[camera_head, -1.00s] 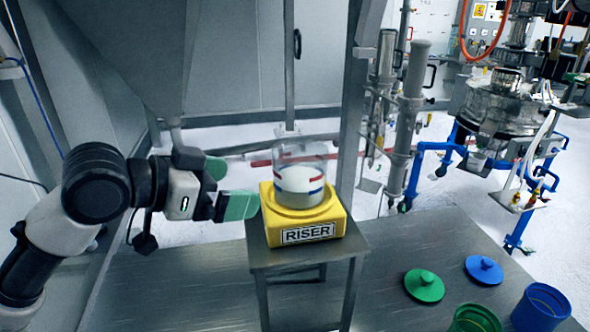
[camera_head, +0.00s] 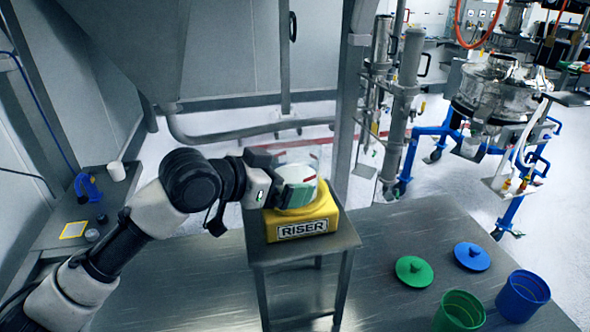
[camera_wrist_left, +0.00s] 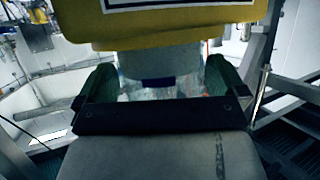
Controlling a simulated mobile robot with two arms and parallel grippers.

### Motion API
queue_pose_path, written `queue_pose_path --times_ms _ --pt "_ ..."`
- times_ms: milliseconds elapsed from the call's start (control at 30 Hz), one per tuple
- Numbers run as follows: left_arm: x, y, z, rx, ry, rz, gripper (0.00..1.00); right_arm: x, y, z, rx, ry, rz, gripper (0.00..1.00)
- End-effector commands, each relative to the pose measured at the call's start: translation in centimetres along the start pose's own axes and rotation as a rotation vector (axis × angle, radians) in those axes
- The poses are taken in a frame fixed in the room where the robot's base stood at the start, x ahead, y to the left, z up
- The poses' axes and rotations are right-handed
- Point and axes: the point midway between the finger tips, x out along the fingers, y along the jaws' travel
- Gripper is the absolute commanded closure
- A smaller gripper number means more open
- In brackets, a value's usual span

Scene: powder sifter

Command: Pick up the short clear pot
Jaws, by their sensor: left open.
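The short clear pot (camera_head: 307,164), with white contents and red and blue marks, stands upright on the yellow riser (camera_head: 305,229). My left gripper (camera_head: 304,184) is at the pot from the left, its green fingers hiding much of the pot's lower part in the head view. In the left wrist view the open green fingers (camera_wrist_left: 160,80) lie on either side of the clear pot (camera_wrist_left: 158,93). I cannot tell if either finger touches it. The riser (camera_wrist_left: 150,27) fills the top there. My right gripper is not in view.
The riser stands on a small metal stand (camera_head: 340,240). A green lid (camera_head: 413,271), a blue lid (camera_head: 472,256), a green container (camera_head: 459,312) and a blue container (camera_head: 522,296) are on the metal table at right. A steel post (camera_head: 352,100) rises close behind the pot.

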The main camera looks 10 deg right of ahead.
Motion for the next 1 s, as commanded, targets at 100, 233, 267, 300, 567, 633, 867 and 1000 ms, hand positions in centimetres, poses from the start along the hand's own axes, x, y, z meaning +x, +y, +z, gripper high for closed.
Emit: queue_pose_path --times_ms 100,233,267,300,567,633,867,1000 --pt "0.1 0.0 0.1 0.001 -0.001 -0.001 0.00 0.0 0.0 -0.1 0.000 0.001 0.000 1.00" --pt "0.1 0.0 0.1 0.000 0.000 -0.001 0.03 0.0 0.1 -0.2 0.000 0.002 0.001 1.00" --pt "0.1 0.0 0.1 0.000 0.000 -0.001 0.08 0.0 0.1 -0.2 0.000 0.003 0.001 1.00" --pt "0.1 0.0 0.1 0.000 0.000 -0.001 0.14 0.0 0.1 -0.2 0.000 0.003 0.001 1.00" --pt "0.1 0.0 0.0 0.000 0.002 -0.001 0.35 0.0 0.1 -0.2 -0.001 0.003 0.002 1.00" --pt "0.1 0.0 0.0 0.000 0.002 -0.001 0.35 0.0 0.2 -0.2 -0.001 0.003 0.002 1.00" --pt "-0.3 -0.1 -0.9 0.002 0.003 -0.001 0.35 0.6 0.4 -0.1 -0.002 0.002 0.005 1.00" --pt "-1.0 -0.1 -2.7 0.005 0.005 -0.002 0.35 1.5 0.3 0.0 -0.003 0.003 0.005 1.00"
